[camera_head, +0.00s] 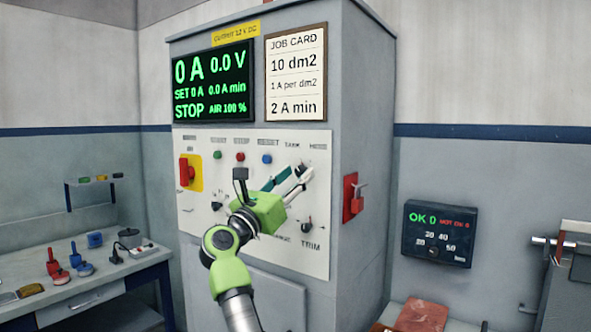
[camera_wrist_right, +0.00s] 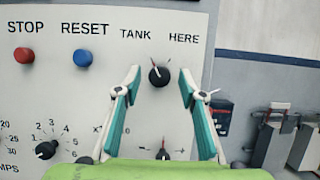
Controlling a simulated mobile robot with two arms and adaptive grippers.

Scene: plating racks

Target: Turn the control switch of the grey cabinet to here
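The grey cabinet (camera_head: 360,130) stands in the middle of the head view with a white control panel (camera_head: 205,215). The control switch (camera_wrist_right: 158,75) is a black knob under the words TANK and HERE in the right wrist view. Its pale mark seems to point up and left, towards TANK, but it is small. My right gripper (camera_wrist_right: 160,76) is open, with its white and teal fingers on the left and right of the knob. I cannot tell whether they touch it. In the head view, my right gripper (camera_head: 291,178) reaches the panel's upper right and partly covers it. My left gripper is not in view.
Red STOP (camera_wrist_right: 24,53) and blue RESET (camera_wrist_right: 82,57) buttons lie left of the switch. Other knobs (camera_wrist_right: 46,150) sit below. A red padlocked switch (camera_head: 352,197) is on the cabinet's side.

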